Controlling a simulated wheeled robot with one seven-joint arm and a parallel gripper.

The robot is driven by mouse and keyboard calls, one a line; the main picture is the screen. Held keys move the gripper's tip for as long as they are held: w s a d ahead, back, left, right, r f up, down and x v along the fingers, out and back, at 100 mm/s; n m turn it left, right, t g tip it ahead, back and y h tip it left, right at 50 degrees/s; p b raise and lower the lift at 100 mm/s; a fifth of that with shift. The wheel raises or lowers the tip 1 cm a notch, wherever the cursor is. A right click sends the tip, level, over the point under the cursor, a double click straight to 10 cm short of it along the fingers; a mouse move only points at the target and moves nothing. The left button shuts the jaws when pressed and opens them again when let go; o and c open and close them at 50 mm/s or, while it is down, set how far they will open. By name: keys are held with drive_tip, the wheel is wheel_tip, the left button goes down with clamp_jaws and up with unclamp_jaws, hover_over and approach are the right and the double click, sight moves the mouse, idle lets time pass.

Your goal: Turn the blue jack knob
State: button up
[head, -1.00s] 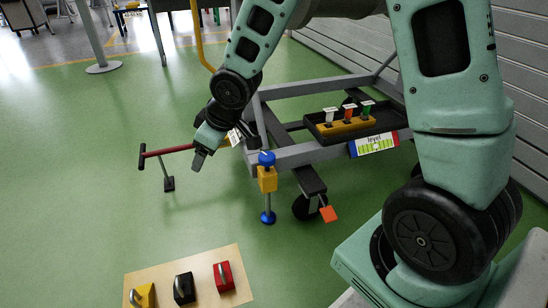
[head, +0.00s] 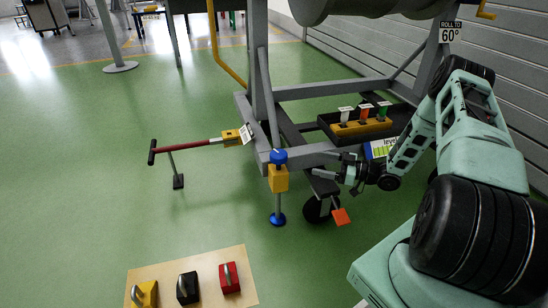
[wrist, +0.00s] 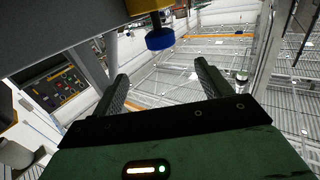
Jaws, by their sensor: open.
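The blue jack knob (head: 278,156) sits on top of a yellow jack body (head: 278,179), which stands upright on a thin post with a round blue foot (head: 277,219) on the green floor. My gripper (head: 322,177) is to the right of the jack, pointing left towards it, apart from the knob. In the wrist view my gripper (wrist: 163,78) is open and empty between its two dark fingers. A blue disc that looks like the knob (wrist: 160,39) is beyond the fingertips, against a yellow block (wrist: 147,6) at the top edge.
The grey stand frame (head: 305,158) is close behind the jack. A red bar (head: 185,144) extends at left. A board (head: 205,270) with three handled blocks lies in front.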

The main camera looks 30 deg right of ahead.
sight(274, 154)
drive_tip(key=b+x, duration=0.6)
drive_tip(key=x, duration=1)
drive_tip(key=shift+b, duration=0.3)
drive_tip(key=shift+w+a+r, duration=0.1)
drive_tip(key=shift+w+a, duration=0.25)
drive_tip(key=c, duration=1)
